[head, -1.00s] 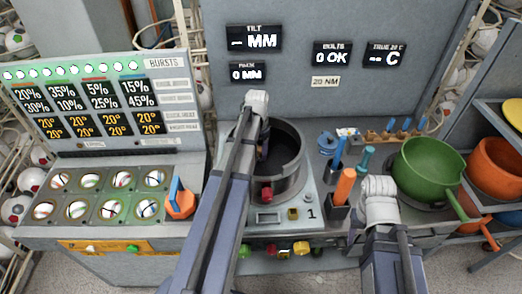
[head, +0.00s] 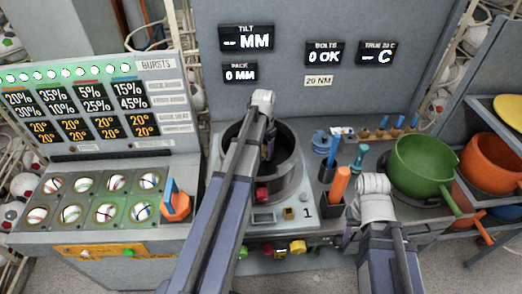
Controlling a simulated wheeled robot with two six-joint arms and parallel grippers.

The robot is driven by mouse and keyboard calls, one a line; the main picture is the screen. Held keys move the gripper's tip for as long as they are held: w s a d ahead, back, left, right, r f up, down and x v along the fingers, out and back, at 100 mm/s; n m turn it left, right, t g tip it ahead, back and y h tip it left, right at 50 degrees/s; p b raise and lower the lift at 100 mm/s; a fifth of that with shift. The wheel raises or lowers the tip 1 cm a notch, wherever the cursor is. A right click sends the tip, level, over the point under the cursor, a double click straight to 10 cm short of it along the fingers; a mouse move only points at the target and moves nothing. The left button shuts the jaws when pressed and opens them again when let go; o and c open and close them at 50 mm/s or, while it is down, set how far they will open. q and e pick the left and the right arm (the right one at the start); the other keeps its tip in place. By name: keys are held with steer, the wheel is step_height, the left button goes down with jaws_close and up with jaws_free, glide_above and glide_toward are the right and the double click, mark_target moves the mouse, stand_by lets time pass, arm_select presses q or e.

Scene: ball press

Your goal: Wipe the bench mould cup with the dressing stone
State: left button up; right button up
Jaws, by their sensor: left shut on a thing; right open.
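The bench mould cup (head: 291,190) is a dark grey, open-topped round pot on the middle bench. My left gripper (head: 268,152) reaches down inside it, toward the right part of the opening. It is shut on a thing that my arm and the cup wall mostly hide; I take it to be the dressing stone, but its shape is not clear. I cannot tell whether it touches the cup's inner wall. My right gripper (head: 374,205) is right of the cup, by the orange-handled tool; its fingers are largely hidden under the wrist.
An orange-handled tool (head: 340,184) and blue-handled tools (head: 333,152) stand right of the cup. A panel with several round ports (head: 110,213) is at left.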

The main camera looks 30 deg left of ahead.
arm_select(q)
step_height(320, 180, up, 6)
steer(key=p, duration=0.6)
step_height(320, 180, up, 3)
steer(key=p, duration=0.3)
steer(key=shift+r, duration=0.1)
steer(key=shift+f, duration=0.2)
stand_by(0.5)
